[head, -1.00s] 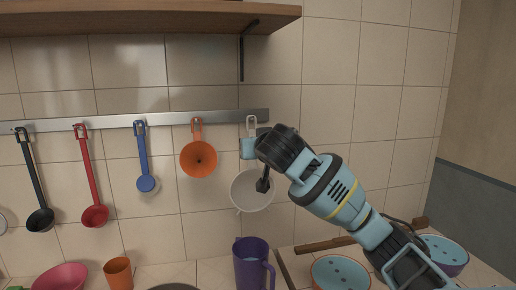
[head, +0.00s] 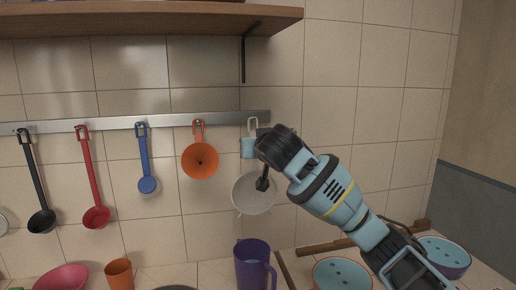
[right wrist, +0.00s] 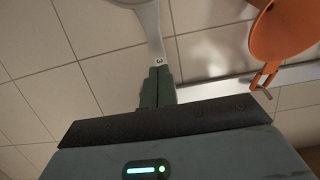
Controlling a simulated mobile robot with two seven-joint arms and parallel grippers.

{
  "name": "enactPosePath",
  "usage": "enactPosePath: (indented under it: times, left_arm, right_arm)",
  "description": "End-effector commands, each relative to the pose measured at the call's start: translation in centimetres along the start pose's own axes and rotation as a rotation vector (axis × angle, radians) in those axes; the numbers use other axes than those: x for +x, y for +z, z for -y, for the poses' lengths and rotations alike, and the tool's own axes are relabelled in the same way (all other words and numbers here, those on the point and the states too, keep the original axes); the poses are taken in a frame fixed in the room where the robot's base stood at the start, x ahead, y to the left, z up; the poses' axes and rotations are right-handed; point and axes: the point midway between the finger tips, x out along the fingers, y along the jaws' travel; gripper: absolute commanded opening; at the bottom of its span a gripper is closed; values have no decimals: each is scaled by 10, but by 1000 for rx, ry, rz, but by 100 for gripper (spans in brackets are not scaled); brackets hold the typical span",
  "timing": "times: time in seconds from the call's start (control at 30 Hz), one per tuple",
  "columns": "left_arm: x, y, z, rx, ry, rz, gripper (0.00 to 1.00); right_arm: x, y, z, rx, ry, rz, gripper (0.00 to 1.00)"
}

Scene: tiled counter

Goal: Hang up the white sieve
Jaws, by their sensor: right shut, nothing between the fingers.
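The white sieve (head: 254,194) is upright against the tiled wall, its bowl low and its looped handle top (head: 252,124) at the metal rail (head: 150,122). I cannot tell whether the loop is over a hook. In the right wrist view its pale handle (right wrist: 150,32) runs from the top edge down behind my fingers. My right gripper (right wrist: 159,70) is shut with nothing between its fingers, in front of the handle. Whether it touches the handle is unclear. In the head view my right wrist covers part of the handle. My left gripper is not in view.
An orange funnel (head: 200,161) hangs just left of the sieve, also near in the right wrist view (right wrist: 285,32). Blue, red and black ladles hang farther left. A purple mug (head: 251,264) stands below the sieve. A wooden shelf (head: 150,18) is above.

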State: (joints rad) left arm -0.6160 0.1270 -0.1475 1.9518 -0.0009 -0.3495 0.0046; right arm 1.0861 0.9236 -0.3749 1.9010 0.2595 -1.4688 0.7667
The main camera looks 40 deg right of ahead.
Motion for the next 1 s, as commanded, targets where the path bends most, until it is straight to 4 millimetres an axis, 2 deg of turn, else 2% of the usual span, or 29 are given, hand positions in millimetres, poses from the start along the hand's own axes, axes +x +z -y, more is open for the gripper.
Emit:
enactPosePath:
  times: [1.0]
  left_arm:
    - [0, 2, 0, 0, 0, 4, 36]
  right_arm:
    - [17, -5, 0, 1, 0, 0, 0]
